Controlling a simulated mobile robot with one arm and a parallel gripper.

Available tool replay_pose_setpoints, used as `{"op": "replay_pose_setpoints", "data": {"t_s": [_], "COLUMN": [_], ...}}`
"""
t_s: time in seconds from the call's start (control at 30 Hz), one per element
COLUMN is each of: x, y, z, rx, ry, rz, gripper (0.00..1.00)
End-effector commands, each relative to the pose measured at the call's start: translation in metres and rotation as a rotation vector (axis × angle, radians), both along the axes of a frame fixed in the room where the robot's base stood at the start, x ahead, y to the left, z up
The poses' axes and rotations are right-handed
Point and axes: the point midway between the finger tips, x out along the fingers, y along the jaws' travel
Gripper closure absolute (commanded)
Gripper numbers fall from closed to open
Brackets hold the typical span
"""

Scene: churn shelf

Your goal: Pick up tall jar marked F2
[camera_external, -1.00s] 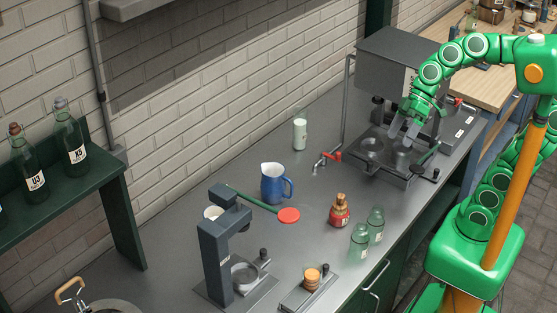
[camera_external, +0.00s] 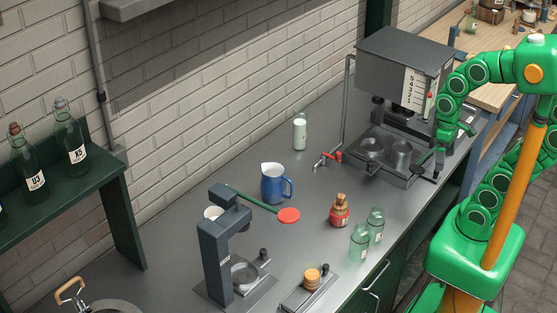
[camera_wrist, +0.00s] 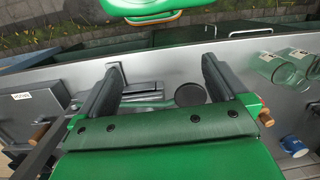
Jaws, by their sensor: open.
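Two clear greenish glass jars stand upright close together near the counter's front edge, a rear one (camera_external: 376,226) and a front one (camera_external: 359,246). Both have pale labels too small to read, so I cannot tell which is F2. In the wrist view glass jars (camera_wrist: 282,70) show at the upper right, outside my fingers. A whitish jar with a clear top (camera_external: 300,133) stands farther back by the wall; its marking is unreadable. My gripper (camera_wrist: 160,82) is open and empty. In the external view it (camera_external: 439,163) is low beside the grey machine's front right corner, well right of the jars.
The grey machine (camera_external: 403,70) with its tray stands left of my gripper. A red bottle with a cork (camera_external: 339,212) is just behind the jars. A blue jug (camera_external: 273,184) and a dark stand (camera_external: 215,255) are farther left. Bare counter lies between machine and jars.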

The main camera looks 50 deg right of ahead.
Motion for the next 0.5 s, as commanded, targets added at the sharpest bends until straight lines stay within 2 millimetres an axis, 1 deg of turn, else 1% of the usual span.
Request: {"op": "replay_pose_setpoints", "data": {"t_s": [0.03, 0.1, 0.23, 0.27, 0.33, 0.37, 0.5], "x": [-0.0033, -0.0062, -0.0076, -0.0076, -0.0075, -0.0075, -0.0074], "y": [-0.0073, -0.0135, -0.0159, -0.0157, -0.0155, -0.0155, -0.0153], "z": [-0.0015, -0.0024, -0.0028, -0.0028, -0.0027, -0.0027, -0.0028], "rx": [-0.026, -0.05, -0.058, -0.058, -0.057, -0.057, -0.056], "ry": [0.012, 0.023, 0.028, 0.027, 0.027, 0.027, 0.027], "rz": [-0.025, -0.046, -0.056, -0.056, -0.055, -0.054, -0.053], "gripper": [0.0, 0.0, 0.0, 0.03, 0.14, 0.16, 0.17]}}
